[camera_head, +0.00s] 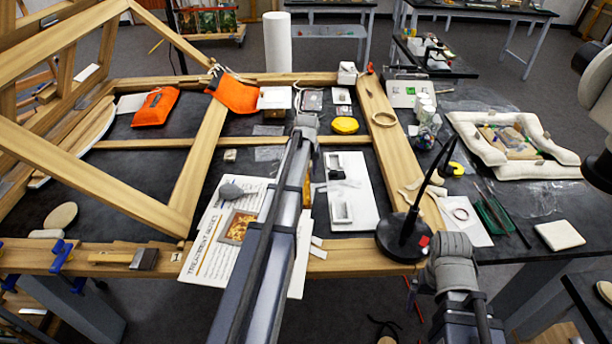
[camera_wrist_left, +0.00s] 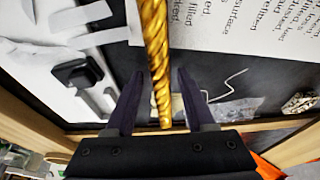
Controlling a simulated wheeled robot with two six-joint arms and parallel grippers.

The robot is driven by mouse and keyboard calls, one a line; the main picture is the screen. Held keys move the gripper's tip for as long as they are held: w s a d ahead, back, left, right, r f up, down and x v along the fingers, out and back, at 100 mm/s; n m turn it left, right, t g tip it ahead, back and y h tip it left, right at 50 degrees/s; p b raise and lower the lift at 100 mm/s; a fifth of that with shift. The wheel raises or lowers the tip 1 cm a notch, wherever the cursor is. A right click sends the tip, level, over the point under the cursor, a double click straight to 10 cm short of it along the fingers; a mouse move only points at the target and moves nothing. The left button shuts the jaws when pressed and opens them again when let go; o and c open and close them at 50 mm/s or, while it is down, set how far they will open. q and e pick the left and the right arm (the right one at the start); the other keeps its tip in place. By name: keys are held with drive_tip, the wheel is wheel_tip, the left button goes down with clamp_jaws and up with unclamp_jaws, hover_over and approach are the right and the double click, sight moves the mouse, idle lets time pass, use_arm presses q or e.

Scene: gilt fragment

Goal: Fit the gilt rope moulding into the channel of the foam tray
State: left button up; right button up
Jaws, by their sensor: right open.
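The gilt rope moulding (camera_wrist_left: 156,50) is a twisted golden rod in the left wrist view. It runs from the top edge down between the two dark fingers of my left gripper (camera_wrist_left: 162,75).
A black desk lamp (camera_head: 400,238) stands between the board and my right arm. Wooden beams (camera_head: 385,125) frame the dark bench. A printed sheet (camera_head: 212,245) lies left of my left arm. A padded white ring (camera_head: 480,150) with fragments lies at the right.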

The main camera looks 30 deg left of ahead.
use_arm(q)
clamp_jaws()
drive_tip(key=shift+r, duration=0.1)
idle(0.5)
wheel_tip(320, 180, up, 10)
drive_tip(key=p, duration=1)
